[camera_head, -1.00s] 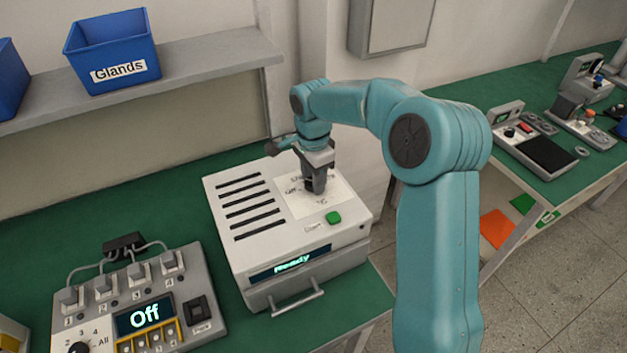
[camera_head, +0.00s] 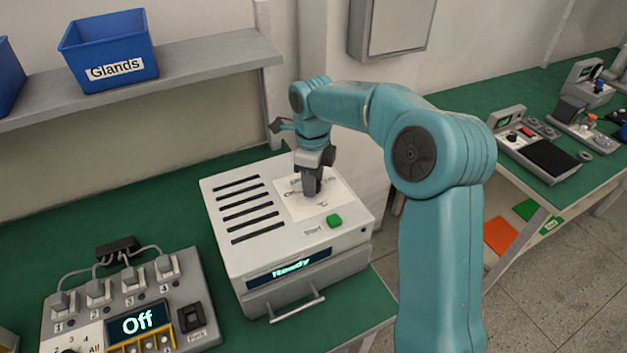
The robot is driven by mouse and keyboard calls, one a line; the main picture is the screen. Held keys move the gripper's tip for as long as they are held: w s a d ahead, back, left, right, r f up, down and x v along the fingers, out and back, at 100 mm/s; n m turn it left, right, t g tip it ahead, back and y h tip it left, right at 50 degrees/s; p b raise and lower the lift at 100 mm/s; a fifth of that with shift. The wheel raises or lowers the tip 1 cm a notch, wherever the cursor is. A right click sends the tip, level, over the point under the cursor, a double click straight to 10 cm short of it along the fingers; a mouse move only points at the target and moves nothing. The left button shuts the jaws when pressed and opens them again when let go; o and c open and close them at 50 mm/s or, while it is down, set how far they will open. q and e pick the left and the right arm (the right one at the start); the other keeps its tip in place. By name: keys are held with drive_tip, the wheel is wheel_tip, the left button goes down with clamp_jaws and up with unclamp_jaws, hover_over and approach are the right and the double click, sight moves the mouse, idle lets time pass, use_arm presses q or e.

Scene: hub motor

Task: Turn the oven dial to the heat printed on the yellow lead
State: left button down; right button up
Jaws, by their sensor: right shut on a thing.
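The white oven (camera_head: 285,232) stands on the green bench, with a row of slots, a green Start button (camera_head: 334,221) and a display reading "Ready" (camera_head: 289,268). My right gripper (camera_head: 312,190) points down at the dial plate (camera_head: 334,200) on the oven's top and is shut on the dial. The gripper covers the dial and part of the printed marks, so the dial's setting cannot be read. The yellow lead cannot be made out, and my left gripper is not in view.
A grey test box (camera_head: 193,263) with switches and a display reading "Off" stands left of the oven. A blue bin labelled Glands (camera_head: 110,50) sits on the shelf (camera_head: 200,58) behind. Another green bench (camera_head: 575,185) with devices is at the right.

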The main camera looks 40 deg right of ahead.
drive_tip(key=shift+w+r+m, duration=0.15)
drive_tip(key=shift+r+m, duration=0.1)
drive_tip(key=shift+m, duration=0.55)
drive_tip(key=o, duration=1)
drive_tip(key=shift+o, duration=0.2)
drive_tip(key=shift+f, duration=0.1)
wheel_tip(320, 180, up, 16)
drive_tip(key=p, duration=0.1)
drive_tip(key=shift+r+p, duration=0.2)
drive_tip(key=shift+p, duration=0.2)
